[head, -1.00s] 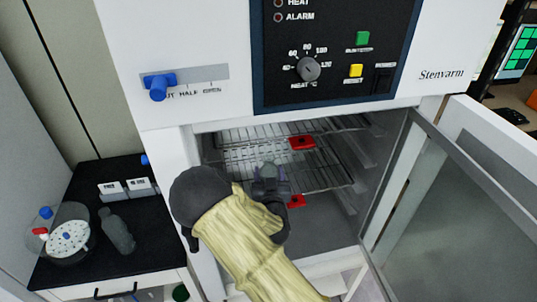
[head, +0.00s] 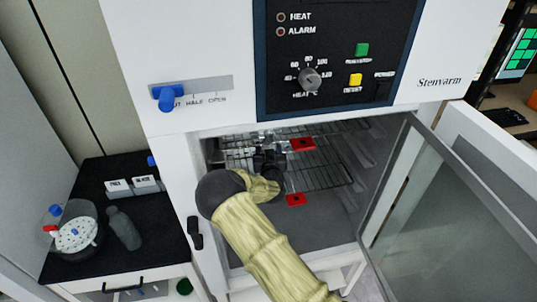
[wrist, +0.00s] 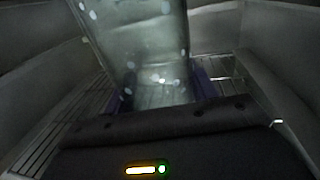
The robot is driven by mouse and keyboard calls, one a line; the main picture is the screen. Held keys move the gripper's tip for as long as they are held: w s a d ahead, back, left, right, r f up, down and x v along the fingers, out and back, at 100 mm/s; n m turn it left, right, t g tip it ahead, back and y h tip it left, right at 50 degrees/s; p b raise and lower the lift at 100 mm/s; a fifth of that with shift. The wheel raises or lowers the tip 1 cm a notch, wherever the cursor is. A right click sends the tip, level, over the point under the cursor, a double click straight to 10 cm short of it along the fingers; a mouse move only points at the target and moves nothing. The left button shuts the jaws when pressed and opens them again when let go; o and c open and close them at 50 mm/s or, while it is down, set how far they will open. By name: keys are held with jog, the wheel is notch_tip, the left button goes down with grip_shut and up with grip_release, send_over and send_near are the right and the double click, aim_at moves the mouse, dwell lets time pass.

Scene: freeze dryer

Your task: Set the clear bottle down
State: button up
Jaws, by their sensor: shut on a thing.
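The clear bottle (wrist: 155,40) fills the upper middle of the wrist view, see-through with bright glints, and looks slightly tilted there. My gripper (wrist: 165,88) is shut on it, with a dark purple finger on each side. In the head view my gripper (head: 268,158) is inside the open oven chamber, over the wire shelf (head: 325,172). The bottle cannot be made out clearly in the head view. Whether its base touches the shelf cannot be told.
The glass oven door (head: 445,215) stands open at right. The black side counter (head: 95,185) holds a grey bottle (head: 124,229), a round rotor-like container (head: 76,235) and small white boxes (head: 132,186).

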jog(key=shift+f+p, duration=0.85)
jog(key=shift+f, duration=0.85)
jog(key=shift+f, duration=0.2)
jog(key=o, duration=1.1)
jog(key=shift+r, duration=0.2)
